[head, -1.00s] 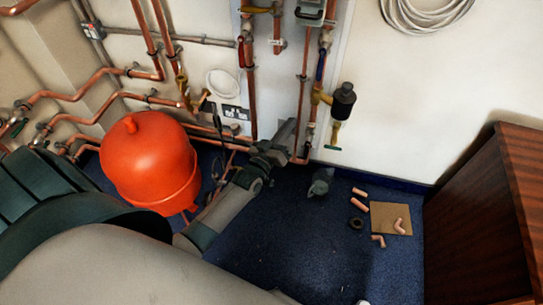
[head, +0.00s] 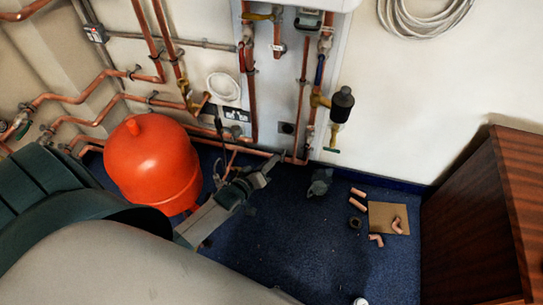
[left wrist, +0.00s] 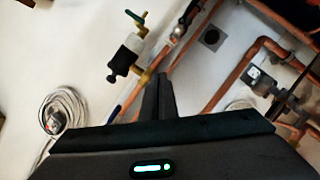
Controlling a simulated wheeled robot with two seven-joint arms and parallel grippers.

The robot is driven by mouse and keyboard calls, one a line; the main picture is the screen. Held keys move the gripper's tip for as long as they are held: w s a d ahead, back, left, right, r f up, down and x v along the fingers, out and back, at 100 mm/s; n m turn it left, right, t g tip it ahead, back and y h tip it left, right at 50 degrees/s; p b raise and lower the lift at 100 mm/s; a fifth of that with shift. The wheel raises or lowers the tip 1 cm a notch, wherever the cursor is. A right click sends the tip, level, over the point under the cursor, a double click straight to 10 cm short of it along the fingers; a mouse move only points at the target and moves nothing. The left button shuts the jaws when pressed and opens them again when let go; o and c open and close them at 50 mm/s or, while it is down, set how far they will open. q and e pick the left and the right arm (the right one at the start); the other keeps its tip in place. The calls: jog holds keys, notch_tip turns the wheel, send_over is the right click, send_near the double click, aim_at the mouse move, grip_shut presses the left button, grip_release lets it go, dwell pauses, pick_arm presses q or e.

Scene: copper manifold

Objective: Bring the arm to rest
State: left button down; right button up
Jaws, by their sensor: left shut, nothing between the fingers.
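My left gripper (head: 274,163) is shut and empty. In the head view it is over the blue floor, just in front of the low copper pipes at the foot of the wall and to the right of the orange vessel. Its shut fingers (left wrist: 158,97) show in the left wrist view, with the wall and copper pipes beyond them. The fingers touch nothing that I can make out. My right gripper is not in view.
The orange vessel (head: 150,165) stands left of my left arm. Copper pipes (head: 302,95) and a black-capped valve (head: 342,103) are on the wall. Pipe pieces (head: 358,204) and a cardboard square (head: 381,216) lie on the floor. A wooden cabinet (head: 480,215) stands at right.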

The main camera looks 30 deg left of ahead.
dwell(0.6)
pick_arm(q)
jog(key=s+d+f+m+g, duration=0.4)
jog(key=s+d+f, duration=0.3)
jog(key=s+f, duration=0.6)
jog(key=s+d+f+m+g, duration=0.3)
jog(key=s+d+f+m, duration=0.4)
jog(key=s+f, duration=0.5)
jog(key=s, duration=0.2)
jog(key=shift+s+d+f+g+h, duration=0.25)
jog(key=shift+s+f+g+h, duration=0.05)
jog(key=shift+f+g, duration=0.1)
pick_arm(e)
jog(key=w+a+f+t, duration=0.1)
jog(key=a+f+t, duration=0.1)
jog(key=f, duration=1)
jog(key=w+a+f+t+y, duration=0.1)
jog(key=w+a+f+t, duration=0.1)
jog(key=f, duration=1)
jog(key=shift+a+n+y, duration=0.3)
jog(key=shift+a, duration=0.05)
